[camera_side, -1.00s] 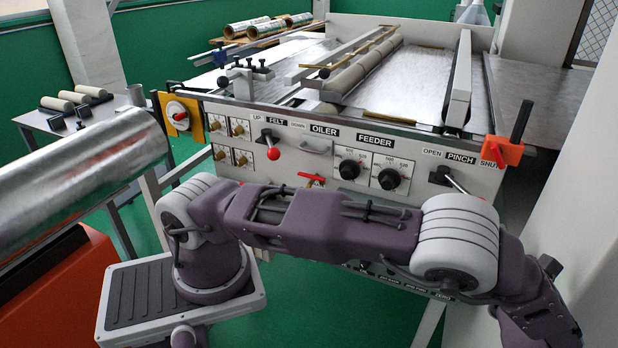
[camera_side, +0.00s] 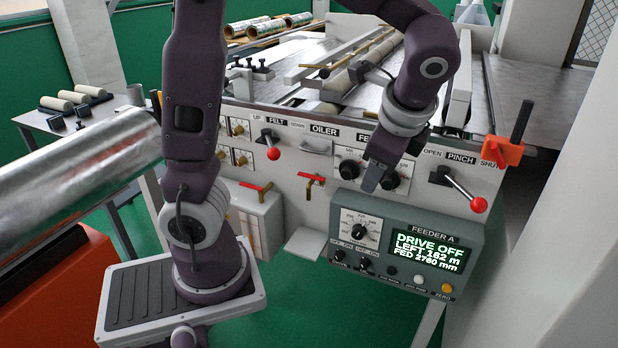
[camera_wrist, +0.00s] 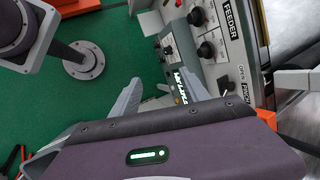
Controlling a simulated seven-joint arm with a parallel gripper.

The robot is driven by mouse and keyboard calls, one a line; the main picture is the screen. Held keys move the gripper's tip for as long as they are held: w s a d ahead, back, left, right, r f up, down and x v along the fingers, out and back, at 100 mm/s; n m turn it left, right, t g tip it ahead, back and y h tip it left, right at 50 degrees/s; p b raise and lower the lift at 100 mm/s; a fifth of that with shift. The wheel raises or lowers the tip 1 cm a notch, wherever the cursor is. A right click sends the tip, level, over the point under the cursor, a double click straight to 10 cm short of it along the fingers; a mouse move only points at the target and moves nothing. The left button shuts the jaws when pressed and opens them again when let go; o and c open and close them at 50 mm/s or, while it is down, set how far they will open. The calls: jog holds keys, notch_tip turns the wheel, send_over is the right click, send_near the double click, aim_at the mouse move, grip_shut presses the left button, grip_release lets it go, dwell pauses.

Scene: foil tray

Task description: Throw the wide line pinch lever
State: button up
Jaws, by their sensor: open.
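The pinch lever (camera_side: 462,190) is on the right of the white front panel, between the OPEN and SHUT labels. Its rod slants down to the right from a black mount and ends in a red ball. My gripper (camera_side: 375,180) hangs in front of the FEEDER knobs, left of the lever and apart from it, fingers pointing down. In the wrist view my gripper (camera_wrist: 163,82) is open with nothing between the fingers. The lever's black mount (camera_wrist: 226,86) shows there beside the OPEN and PINCH labels; the red ball is not visible.
The felt lever (camera_side: 271,147) also has a red ball. The FEEDER A box (camera_side: 400,248), with a lit screen reading DRIVE OFF, juts out below my gripper. An orange clamp (camera_side: 502,151) sits at the panel's right corner. Red-handled valves (camera_side: 312,180) are left of the box.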

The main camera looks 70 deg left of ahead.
jog(key=s+d+r+n+t+h, duration=0.1)
jog(key=s+d+n+t+h, duration=0.1)
jog(key=s+n, duration=0.2)
jog(key=s+d+r+n+t+h, duration=0.1)
jog(key=s+n, duration=0.4)
jog(key=s, duration=0.5)
jog(key=shift+d+r+t+h, duration=0.4)
jog(key=shift+d+r+h, duration=0.3)
jog(key=shift+h, duration=0.4)
jog(key=shift+s, duration=0.1)
